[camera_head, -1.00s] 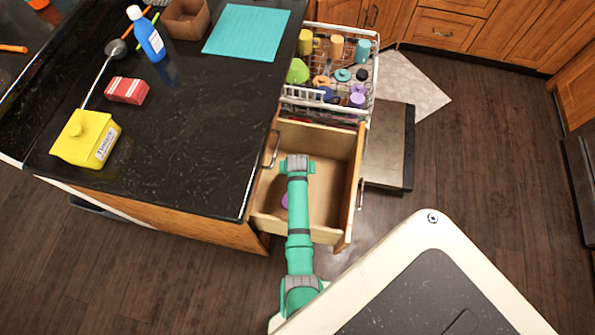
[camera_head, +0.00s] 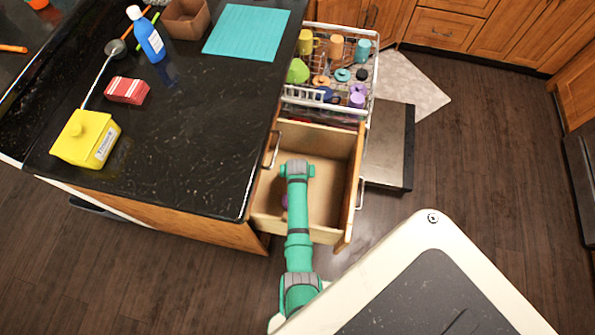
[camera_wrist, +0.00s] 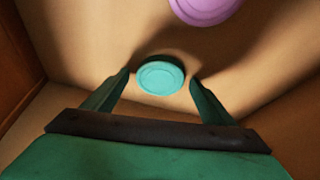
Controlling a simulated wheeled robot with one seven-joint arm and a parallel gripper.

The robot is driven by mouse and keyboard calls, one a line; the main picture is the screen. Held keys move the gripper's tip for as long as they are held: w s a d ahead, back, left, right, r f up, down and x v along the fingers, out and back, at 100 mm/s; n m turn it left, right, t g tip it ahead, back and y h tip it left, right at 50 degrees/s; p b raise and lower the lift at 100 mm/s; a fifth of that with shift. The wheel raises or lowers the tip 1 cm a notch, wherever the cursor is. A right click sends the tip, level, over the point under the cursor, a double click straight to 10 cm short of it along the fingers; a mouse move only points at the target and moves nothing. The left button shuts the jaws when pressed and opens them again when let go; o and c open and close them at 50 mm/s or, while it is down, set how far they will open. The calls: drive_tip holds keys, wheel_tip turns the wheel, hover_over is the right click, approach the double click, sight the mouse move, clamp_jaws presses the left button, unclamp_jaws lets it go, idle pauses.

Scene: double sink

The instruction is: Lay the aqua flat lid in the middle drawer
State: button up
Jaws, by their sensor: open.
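The aqua flat lid (camera_wrist: 160,76) shows in the wrist view as a small round disc, apparently flat on the tan drawer floor. My gripper (camera_wrist: 160,82) is open, with one finger on each side of the lid and a visible gap to each. The open drawer (camera_head: 333,160) has a pale wooden inside, and my arm reaches down into it. In the head view my wrist hides the lid and the fingers. A purple round lid (camera_wrist: 203,8) lies in the drawer beyond the aqua one, cut off by the picture's top edge.
An open dishwasher rack (camera_head: 315,105) with cups and lids stands just behind the drawer. Floor is clear to the right.

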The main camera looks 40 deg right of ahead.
drive_tip(key=v, duration=1.2)
drive_tip(key=shift+r, duration=0.1)
drive_tip(key=shift+s, duration=0.15)
